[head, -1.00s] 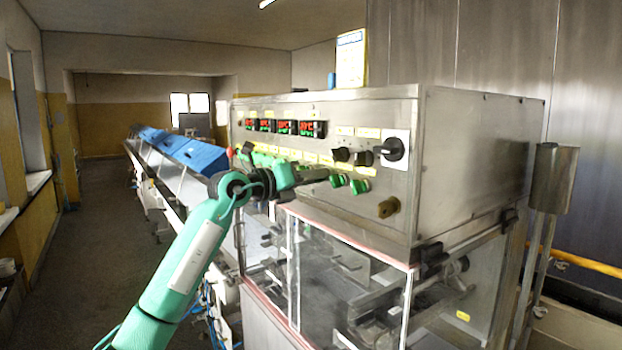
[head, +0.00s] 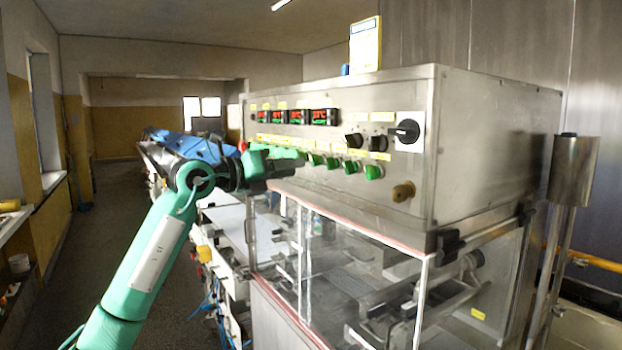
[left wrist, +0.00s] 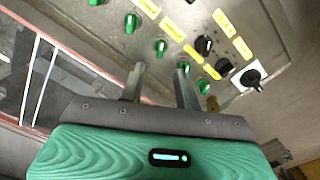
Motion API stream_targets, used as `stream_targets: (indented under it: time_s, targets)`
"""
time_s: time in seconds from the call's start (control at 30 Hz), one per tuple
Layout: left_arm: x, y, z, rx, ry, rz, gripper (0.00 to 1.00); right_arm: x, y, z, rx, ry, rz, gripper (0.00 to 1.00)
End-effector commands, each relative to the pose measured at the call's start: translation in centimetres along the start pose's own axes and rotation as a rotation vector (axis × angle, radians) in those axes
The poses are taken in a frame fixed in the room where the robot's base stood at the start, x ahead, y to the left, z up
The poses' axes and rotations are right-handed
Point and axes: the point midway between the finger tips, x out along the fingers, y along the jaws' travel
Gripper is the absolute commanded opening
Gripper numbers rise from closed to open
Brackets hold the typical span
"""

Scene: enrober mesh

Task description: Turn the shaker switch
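The control panel (head: 345,130) on the steel cabinet carries a row of green knobs (head: 350,166), two black knobs (head: 378,143) and a large black rotary switch (head: 405,131) on a white plate. The labels are too small to read, so I cannot tell which one is the shaker switch. My left gripper (head: 300,166) is in front of the panel at the left part of the green row, hiding some of it. In the left wrist view its two fingers (left wrist: 160,80) are apart with nothing between them. A green knob (left wrist: 160,47) shows beyond the gap. My right gripper is out of view.
Clear guards (head: 345,260) enclose the machine below the panel. A conveyor with blue covers (head: 190,148) runs off at the left. A brass-coloured knob (head: 403,191) sticks out at the panel's lower right. The aisle floor (head: 110,240) is open at the left.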

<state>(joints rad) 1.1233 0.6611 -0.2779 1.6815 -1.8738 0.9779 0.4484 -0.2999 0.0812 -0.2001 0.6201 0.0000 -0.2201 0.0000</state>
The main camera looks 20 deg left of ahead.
Motion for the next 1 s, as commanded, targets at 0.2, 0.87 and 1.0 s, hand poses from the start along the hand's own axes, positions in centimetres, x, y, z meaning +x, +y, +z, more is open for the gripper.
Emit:
stream_targets:
  time_s: [0.2,0.87,1.0]
  targets:
    - [-3.7,0.2,-0.1,0.001,-0.001,0.002,0.33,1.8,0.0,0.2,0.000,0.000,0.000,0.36]
    - [-4.8,0.0,0.0,-0.002,0.001,-0.001,0.33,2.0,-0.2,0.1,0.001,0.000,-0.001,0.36]
    - [-3.6,1.4,-1.4,-0.058,0.016,-0.027,0.33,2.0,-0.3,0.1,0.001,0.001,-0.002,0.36]
